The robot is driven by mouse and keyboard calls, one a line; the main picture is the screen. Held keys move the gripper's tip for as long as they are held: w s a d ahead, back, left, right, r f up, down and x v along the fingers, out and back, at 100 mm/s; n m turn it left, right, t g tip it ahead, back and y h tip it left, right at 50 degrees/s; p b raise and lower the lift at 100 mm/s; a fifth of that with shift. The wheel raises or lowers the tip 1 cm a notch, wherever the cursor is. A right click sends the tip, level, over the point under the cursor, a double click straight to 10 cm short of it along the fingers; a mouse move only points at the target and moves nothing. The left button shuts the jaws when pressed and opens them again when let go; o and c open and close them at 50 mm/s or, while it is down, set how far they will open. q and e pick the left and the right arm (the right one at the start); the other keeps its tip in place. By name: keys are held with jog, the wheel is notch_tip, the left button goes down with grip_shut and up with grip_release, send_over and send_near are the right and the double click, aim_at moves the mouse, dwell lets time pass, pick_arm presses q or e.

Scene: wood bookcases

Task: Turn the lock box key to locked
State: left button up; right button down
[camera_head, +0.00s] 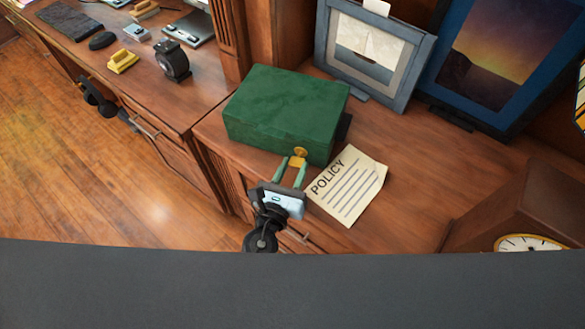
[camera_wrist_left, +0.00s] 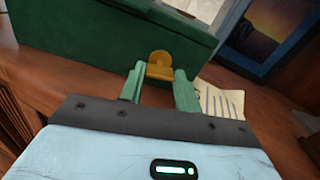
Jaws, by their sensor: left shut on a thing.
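The green lock box (camera_head: 285,108) stands closed near the front edge of the wooden cabinet top. Its brass-yellow key (camera_head: 300,153) sticks out of the front face. My left gripper (camera_head: 293,164) is in front of the box, with its two green fingers on either side of the key and shut on it. In the left wrist view, the key (camera_wrist_left: 160,66) sits between the fingertips, against the green box (camera_wrist_left: 115,32). The keyhole and any lock marking are hidden. My right gripper is in neither view.
A "POLICY" paper (camera_head: 348,186) lies just right of the box. Framed pictures (camera_head: 370,55) stand behind it. A clock (camera_head: 530,243) is at the lower right. The left desk holds a tape dispenser (camera_head: 173,62) and a yellow stapler (camera_head: 123,60).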

pick_arm(q)
jog(key=shift+m, duration=0.8)
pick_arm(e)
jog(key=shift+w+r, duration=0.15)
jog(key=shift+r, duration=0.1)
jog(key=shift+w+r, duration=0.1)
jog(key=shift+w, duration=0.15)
pick_arm(q)
jog(key=o, duration=1)
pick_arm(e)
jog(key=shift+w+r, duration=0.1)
pick_arm(q)
jog(key=v, duration=0.8)
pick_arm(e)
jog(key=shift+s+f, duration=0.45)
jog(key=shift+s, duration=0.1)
pick_arm(q)
jog(key=shift+w, duration=0.1)
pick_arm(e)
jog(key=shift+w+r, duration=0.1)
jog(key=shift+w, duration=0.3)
